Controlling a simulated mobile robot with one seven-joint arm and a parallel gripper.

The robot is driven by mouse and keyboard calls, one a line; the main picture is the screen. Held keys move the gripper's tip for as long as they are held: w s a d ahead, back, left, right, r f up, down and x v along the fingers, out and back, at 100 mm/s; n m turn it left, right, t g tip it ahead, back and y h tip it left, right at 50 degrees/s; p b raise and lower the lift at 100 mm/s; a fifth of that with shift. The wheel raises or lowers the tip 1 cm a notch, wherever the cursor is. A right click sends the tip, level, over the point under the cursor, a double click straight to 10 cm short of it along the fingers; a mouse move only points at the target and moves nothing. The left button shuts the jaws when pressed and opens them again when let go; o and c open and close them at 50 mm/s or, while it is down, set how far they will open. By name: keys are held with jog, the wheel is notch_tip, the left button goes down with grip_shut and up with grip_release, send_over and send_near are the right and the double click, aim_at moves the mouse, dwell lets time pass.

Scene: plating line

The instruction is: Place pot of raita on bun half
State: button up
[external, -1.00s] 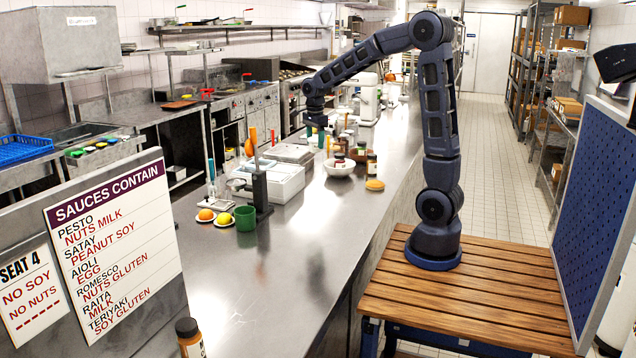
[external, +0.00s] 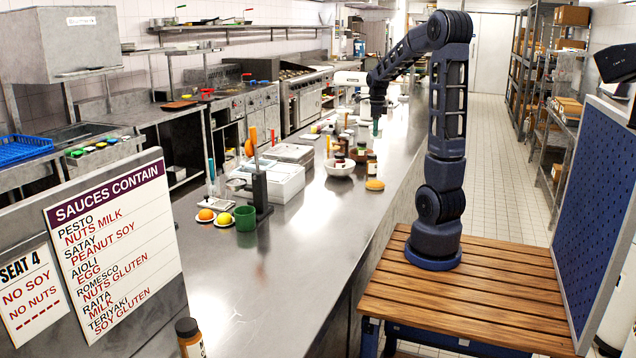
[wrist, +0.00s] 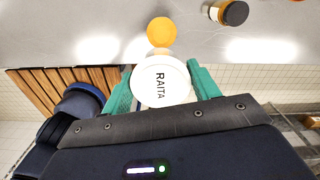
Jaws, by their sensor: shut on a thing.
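The pot of raita (wrist: 158,72) is a white round pot with RAITA on its lid, seen from above in the wrist view. My gripper (wrist: 160,90) is shut on it, with a green finger on each side. In the external view my gripper (external: 376,128) is above the far part of the counter, and I cannot make out the pot clearly there. The bun half (external: 375,185) is a small orange-brown disc on the counter near its right edge. It also shows in the wrist view (wrist: 161,31), just beyond the pot and apart from it in the picture.
A white bin (external: 275,182) and a green cup (external: 245,219) are further left. The near counter (external: 290,270) is mostly clear.

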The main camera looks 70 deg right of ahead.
jog(key=shift+s+d, duration=0.2)
jog(key=shift+s, duration=0.1)
jog(key=shift+s+f, duration=0.1)
jog(key=shift+f, duration=0.35)
notch_tip(320, 180, down, 19)
jog(key=shift+f, duration=0.1)
jog(key=o, duration=1)
